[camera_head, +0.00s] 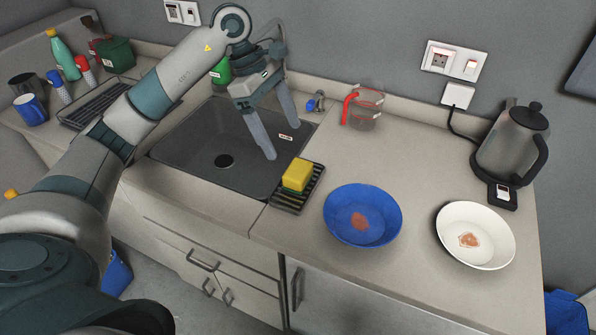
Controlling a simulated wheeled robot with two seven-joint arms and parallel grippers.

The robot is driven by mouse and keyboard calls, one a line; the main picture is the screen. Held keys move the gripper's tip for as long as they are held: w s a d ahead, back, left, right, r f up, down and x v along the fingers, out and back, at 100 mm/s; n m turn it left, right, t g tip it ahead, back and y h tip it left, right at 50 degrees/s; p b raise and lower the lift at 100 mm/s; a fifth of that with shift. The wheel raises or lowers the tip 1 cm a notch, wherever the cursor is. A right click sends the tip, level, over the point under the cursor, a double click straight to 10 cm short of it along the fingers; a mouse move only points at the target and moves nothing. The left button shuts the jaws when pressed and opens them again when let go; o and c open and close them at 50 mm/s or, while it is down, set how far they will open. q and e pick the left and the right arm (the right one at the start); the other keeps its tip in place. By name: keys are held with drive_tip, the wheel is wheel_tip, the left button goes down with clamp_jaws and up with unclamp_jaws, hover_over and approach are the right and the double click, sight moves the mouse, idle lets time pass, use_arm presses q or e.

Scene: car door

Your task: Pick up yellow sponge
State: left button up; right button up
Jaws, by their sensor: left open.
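The yellow sponge (297,174) lies on a dark ribbed rack (287,204) at the right front edge of the sink. A greenish layer shows at its lower edge. My left gripper (282,138) hangs over the right part of the sink, its two fingers spread and pointing down. It is empty, behind and slightly left of the sponge in the picture. The fingers look apart from the sponge. My right gripper is not in the view.
A blue bowl (345,228) and a white plate (497,240), both with stains, sit on the counter to the right. A measuring cup (364,107) and a kettle (508,145) stand further back. Bottles and a mug (30,109) are far left.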

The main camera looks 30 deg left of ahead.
use_arm(q)
drive_tip(key=p, duration=0.2)
hover_over(297, 169)
drive_tip(key=a, duration=0.2)
wheel_tip(297, 169, down, 5)
drive_tip(key=shift+s+r, duration=0.1)
drive_tip(key=shift+d+f, duration=0.25)
drive_tip(key=shift+f, duration=0.35)
drive_tip(key=shift+d+f+p, duration=0.25)
drive_tip(key=shift+f+p, duration=0.3)
drive_tip(key=shift+p, duration=0.2)
drive_tip(key=p+x, duration=0.1)
drive_tip(key=x, duration=0.2)
drive_tip(key=shift+a+p, duration=0.1)
drive_tip(key=shift+p, duration=0.25)
drive_tip(key=shift+f, duration=0.5)
drive_tip(key=c, duration=1.1)
